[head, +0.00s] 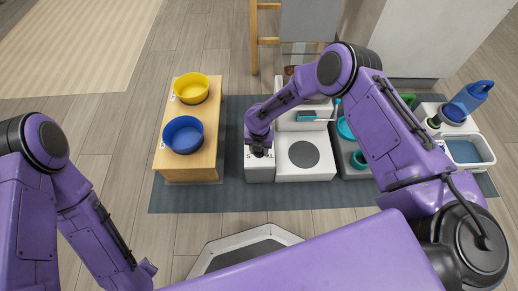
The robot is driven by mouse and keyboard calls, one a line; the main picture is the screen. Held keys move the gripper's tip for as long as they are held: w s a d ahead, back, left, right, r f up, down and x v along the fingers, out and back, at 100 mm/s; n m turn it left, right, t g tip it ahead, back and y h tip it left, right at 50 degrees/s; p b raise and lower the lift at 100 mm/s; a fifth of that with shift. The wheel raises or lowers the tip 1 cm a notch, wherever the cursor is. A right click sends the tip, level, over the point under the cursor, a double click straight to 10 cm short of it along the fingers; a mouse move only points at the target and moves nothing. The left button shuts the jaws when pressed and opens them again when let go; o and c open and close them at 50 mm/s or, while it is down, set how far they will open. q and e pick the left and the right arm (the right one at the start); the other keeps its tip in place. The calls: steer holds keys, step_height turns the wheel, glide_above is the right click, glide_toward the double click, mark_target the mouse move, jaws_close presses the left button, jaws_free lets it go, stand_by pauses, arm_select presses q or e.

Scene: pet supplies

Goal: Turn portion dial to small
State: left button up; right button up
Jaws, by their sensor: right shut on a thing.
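A white feeder unit (305,173) with a round dark grey disc on top stands on the dark mat, right of the low wooden stand. My right gripper (259,152) points down onto the white box at the unit's left side. It is shut on a small part there, seemingly the portion dial. The fingers cover that part, so its pointer and any size marks are hidden. My left arm comes in at the lower left, and its gripper is out of sight.
A wooden stand (206,133) holds a yellow bowl (191,88) and a blue bowl (184,135). Right of the feeder, a grey tray (352,170) holds teal items. A white basin (465,152) and a blue container (474,95) stand at far right. A chair (266,40) stands behind.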

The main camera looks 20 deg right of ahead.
steer(key=shift+w+n, duration=0.1)
steer(key=shift+n, duration=1)
steer(key=o, duration=1)
steer(key=shift+o, duration=0.2)
step_height(320, 180, up, 10)
steer(key=p, duration=0.4)
steer(key=shift+r, duration=0.25)
